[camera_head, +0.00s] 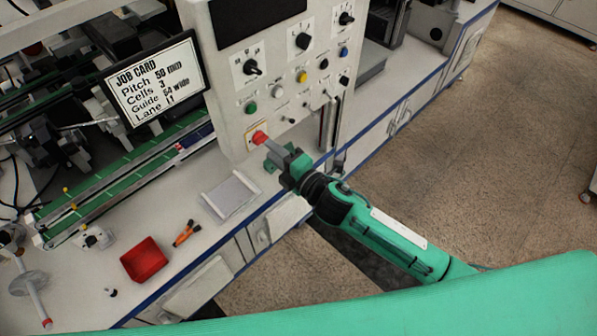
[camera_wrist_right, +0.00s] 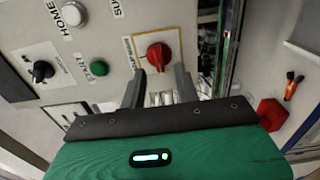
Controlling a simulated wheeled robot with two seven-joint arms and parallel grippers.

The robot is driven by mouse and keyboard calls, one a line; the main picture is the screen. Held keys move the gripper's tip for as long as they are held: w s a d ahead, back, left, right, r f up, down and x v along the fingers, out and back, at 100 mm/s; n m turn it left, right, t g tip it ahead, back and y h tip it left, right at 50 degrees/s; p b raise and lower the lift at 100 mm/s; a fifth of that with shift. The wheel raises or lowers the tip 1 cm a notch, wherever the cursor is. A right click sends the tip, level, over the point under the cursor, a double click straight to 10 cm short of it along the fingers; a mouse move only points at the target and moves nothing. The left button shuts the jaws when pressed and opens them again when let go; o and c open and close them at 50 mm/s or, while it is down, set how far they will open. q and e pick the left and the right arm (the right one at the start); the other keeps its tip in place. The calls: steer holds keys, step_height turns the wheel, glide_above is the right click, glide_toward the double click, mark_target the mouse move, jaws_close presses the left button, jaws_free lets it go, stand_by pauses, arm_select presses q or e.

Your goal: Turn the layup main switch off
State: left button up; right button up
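The main switch is a red rotary knob (camera_head: 260,137) on a yellow plate, low on the grey control panel (camera_head: 229,90). In the right wrist view the red knob (camera_wrist_right: 159,55) sits just beyond the fingertips, its grip turned slightly off upright. My right gripper (camera_head: 272,150) reaches the knob from the lower right. In the right wrist view its two fingers (camera_wrist_right: 159,76) are spread, one to each side below the knob, with a gap between them. Whether they touch the knob cannot be told. My left gripper is not in view.
Other knobs and buttons cover the panel, including a green button (camera_head: 250,107). A job card screen (camera_head: 153,78) stands left. On the white bench lie a grey tray (camera_head: 230,195), a red bin (camera_head: 145,260) and an orange-black tool (camera_head: 187,233). Floor at right is clear.

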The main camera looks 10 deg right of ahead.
steer(key=b+v, duration=0.3)
steer(key=v, duration=0.7)
steer(key=shift+s+d, duration=0.25)
steer(key=shift+s, duration=0.05)
